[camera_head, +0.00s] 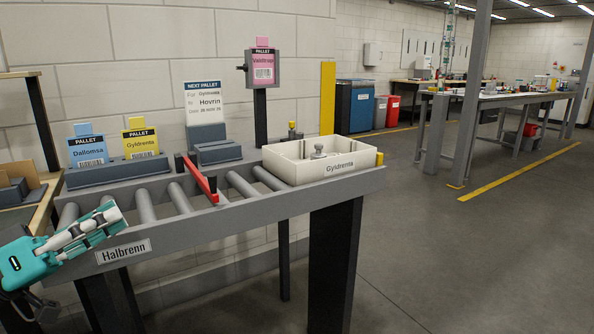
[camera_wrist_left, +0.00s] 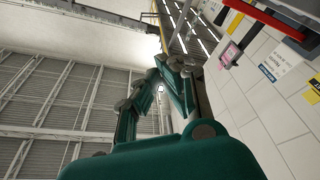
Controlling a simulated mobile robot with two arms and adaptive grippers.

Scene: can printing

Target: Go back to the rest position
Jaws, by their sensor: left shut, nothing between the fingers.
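My left gripper (camera_head: 112,216), teal and white, is at the lower left of the head view, at the near left end of the roller conveyor (camera_head: 280,207), by the Halbrenn label (camera_head: 123,251). Its fingers are shut with nothing between them. In the left wrist view the gripper (camera_wrist_left: 163,66) points up past the wall and ceiling, with no object at its tips. I cannot tell whether it touches the conveyor frame. My right gripper is not in view.
A white Gyldrenta crate (camera_head: 340,169) holding a grey metal piece stands on the conveyor's right end. A red bar (camera_head: 201,180) crosses the rollers. Dallomsa (camera_head: 87,150) and Gyldrenta (camera_head: 141,143) cards stand behind, beside the Hovrin sign (camera_head: 205,102). Open floor (camera_head: 470,250) lies right.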

